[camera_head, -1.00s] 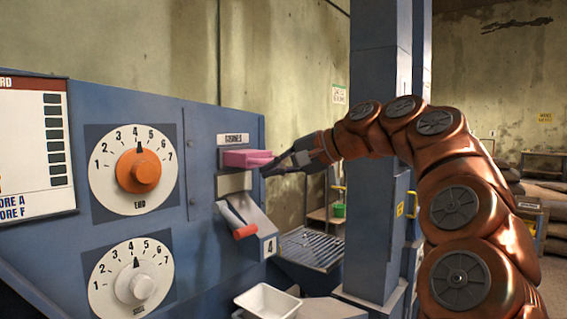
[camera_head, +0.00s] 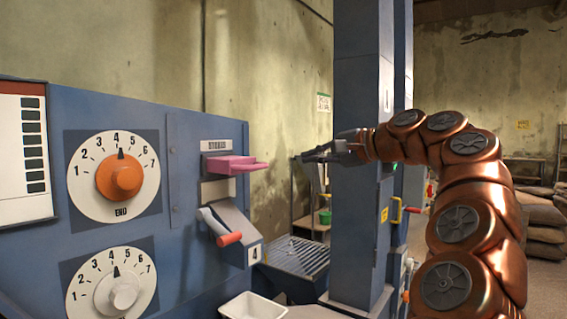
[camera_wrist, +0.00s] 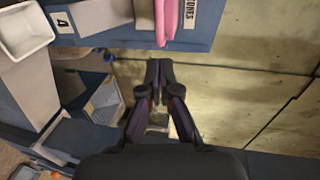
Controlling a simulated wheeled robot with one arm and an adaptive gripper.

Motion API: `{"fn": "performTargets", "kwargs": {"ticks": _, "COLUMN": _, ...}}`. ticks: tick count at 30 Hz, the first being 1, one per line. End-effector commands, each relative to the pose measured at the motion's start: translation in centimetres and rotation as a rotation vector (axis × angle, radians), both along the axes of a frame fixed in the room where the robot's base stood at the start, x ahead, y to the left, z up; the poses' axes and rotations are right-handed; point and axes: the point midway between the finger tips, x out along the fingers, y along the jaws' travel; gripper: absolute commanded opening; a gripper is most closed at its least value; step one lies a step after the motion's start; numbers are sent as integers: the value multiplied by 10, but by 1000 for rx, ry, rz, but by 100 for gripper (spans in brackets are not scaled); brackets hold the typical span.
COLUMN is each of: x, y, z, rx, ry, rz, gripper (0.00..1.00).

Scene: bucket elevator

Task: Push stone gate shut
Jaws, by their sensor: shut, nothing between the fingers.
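The stone gate is a pink slide (camera_head: 232,164) under the STONES label on the blue panel. Its thin pink end sticks out to the right of the panel's edge. It also shows at the top of the wrist view (camera_wrist: 145,14). My gripper (camera_head: 303,158) is shut and empty, to the right of the pink slide, with a visible gap between them. In the wrist view my closed fingertips (camera_wrist: 159,66) lie just below the pink end in the picture. How far the slide sits from its shut position I cannot tell.
Below the gate are a chute lever with an orange grip (camera_head: 229,239), a white bin (camera_head: 252,306) and a grated tray (camera_head: 297,256). A blue column (camera_head: 358,210) stands close behind my gripper. Two dials, one with an orange knob (camera_head: 120,180), are at left.

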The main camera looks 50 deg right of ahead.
Motion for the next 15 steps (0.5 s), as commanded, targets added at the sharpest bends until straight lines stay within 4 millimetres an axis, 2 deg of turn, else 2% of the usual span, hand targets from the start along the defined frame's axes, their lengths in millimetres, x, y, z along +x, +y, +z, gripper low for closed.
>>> {"fn": "performTargets", "kwargs": {"ticks": 5, "x": 21, "y": 4, "z": -6, "rx": 1, "ry": 5, "rz": 5, "gripper": 0}}
{"fn": "performTargets", "kwargs": {"ticks": 15, "x": 80, "y": 11, "z": -18, "rx": 1, "ry": 6, "rz": 4, "gripper": 0}}
